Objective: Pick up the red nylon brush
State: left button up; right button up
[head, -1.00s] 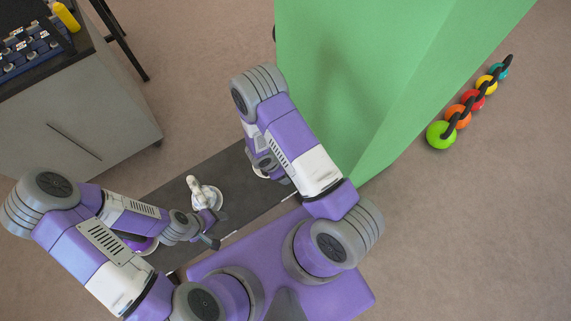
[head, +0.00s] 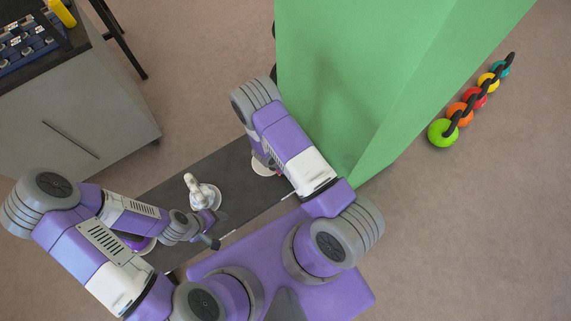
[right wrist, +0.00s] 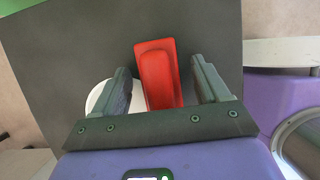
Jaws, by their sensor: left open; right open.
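The red brush (right wrist: 158,75) shows in the right wrist view as a red block standing out between the two fingers of my right gripper (right wrist: 160,66). The fingers are open, with a gap on each side of the brush. A white dish (right wrist: 97,97) is partly hidden behind the left finger. In the head view my right forearm hides the brush and the right gripper. My left gripper (head: 217,229) is open and empty over the near edge of the dark platform, close to a white object (head: 193,184) on a white dish.
The dark platform (head: 240,205) also bears a purple item (head: 133,241) on a dish, partly under my left arm. A green block (head: 345,70) rises beside my right arm.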

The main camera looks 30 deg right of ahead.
jog(key=shift+c, duration=0.4)
jog(key=c, duration=1)
jog(key=shift+r, duration=0.1)
notch_tip(320, 180, up, 10)
jog(key=p, duration=0.3)
